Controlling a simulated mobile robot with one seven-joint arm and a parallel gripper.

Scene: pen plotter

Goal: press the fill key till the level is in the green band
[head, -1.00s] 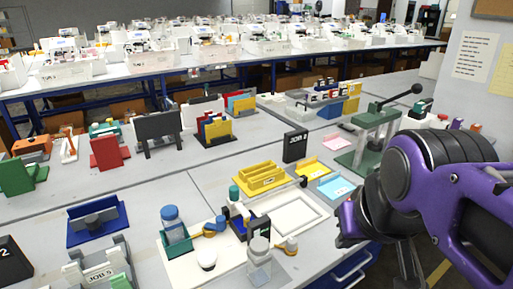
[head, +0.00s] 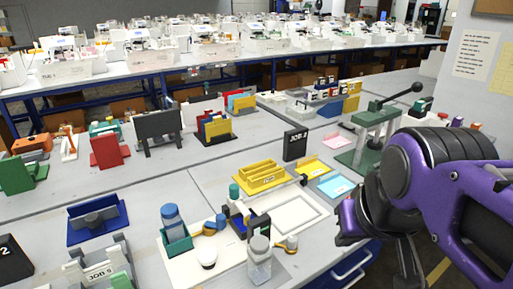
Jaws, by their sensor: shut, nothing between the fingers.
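My gripper (head: 346,222) is at the right of the head view, at the end of my purple and black arm. It is shut and empty, beside the near right edge of the bench and apart from the items there. A pale plotter board (head: 301,215) with a raised rim lies to its left. I cannot make out a fill key, a level or a green band at this size.
A yellow rack (head: 262,178), a black "JOB 2" sign (head: 295,145) and a light blue tray (head: 334,187) stand behind the board. A green lever press (head: 372,135) stands at the back right. Bare grey bench (head: 215,185) shows left of the rack.

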